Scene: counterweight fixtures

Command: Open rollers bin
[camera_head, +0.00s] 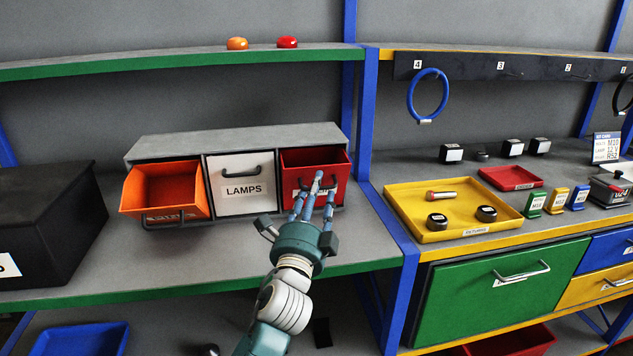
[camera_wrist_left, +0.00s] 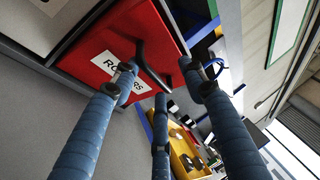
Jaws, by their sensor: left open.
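The red rollers bin (camera_head: 335,162) is at the right end of the grey three-bin cabinet on the shelf. It appears partly tilted out, with its dark inside showing above the front. In the left wrist view its red front (camera_wrist_left: 88,62) carries a partly hidden label and a dark bar handle (camera_wrist_left: 150,70). My left gripper (camera_head: 312,192) is in front of this bin, fingers spread around the handle area and open. In the wrist view the gripper (camera_wrist_left: 158,75) has its fingertips close to the handle; I cannot tell whether they touch. My right gripper is not in view.
The orange bin (camera_head: 165,188) is tilted out. The white lamps bin (camera_head: 240,170) is shut beside the red one. A black box (camera_head: 45,225) stands at left. A blue post (camera_head: 366,120) stands close right of the cabinet; a yellow tray (camera_head: 405,208) lies beyond it.

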